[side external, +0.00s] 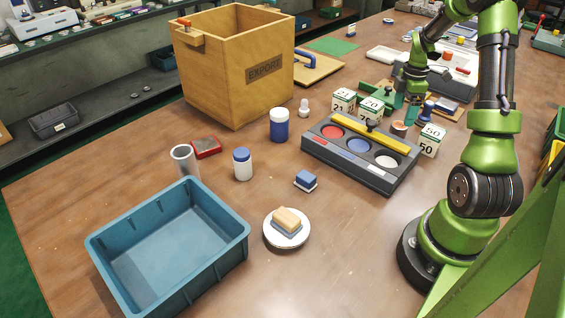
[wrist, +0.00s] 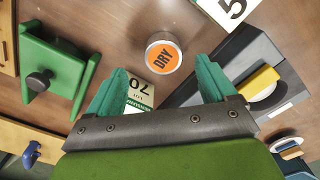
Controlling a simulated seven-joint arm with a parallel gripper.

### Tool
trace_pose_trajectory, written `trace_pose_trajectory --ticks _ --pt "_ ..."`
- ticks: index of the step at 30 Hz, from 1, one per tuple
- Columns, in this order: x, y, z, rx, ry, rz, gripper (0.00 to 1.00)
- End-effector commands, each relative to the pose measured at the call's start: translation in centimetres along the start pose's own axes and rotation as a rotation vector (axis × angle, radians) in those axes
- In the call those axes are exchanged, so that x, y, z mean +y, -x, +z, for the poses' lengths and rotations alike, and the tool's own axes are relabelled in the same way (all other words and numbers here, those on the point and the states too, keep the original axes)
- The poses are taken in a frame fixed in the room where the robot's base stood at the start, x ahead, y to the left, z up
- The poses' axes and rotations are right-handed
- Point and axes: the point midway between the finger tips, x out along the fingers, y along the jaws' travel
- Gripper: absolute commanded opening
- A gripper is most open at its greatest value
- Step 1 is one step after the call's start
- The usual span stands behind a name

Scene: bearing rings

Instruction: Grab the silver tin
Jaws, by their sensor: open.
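A small round silver tin (wrist: 163,55) with an orange "DRY" label on its top stands on the table in the wrist view, beyond and between the fingertips. It also shows in the side view (side external: 399,128), upright beside the dark tray. My gripper (wrist: 162,68) is open, with its two teal fingers apart and nothing held. In the side view my gripper (side external: 413,112) is above and just behind the tin. I cannot tell the exact height gap.
White-and-green number blocks (side external: 370,108) stand close to the tin; one (wrist: 140,93) shows between the fingers. A dark tray (side external: 350,163) with a yellow bar lies beside it. A green stand (wrist: 40,72) is left in the wrist view. A blue bin (side external: 118,238) stands at the front left.

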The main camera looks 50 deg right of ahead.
Motion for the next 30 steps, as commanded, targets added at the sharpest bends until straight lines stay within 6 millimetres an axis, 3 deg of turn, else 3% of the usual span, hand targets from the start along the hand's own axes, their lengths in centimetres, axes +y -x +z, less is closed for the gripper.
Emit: trace_pose_trajectory --ticks 5,15,24,30 --pt "-0.1 -1.2 0.0 0.0 0.001 -0.002 0.84" --pt "-0.5 -5.7 -0.2 0.0 0.0 -0.002 0.84" --pt "-0.4 -6.1 -0.2 0.0 0.0 0.0 0.84" --pt "-0.4 -6.0 -0.2 0.0 0.0 0.0 0.54"
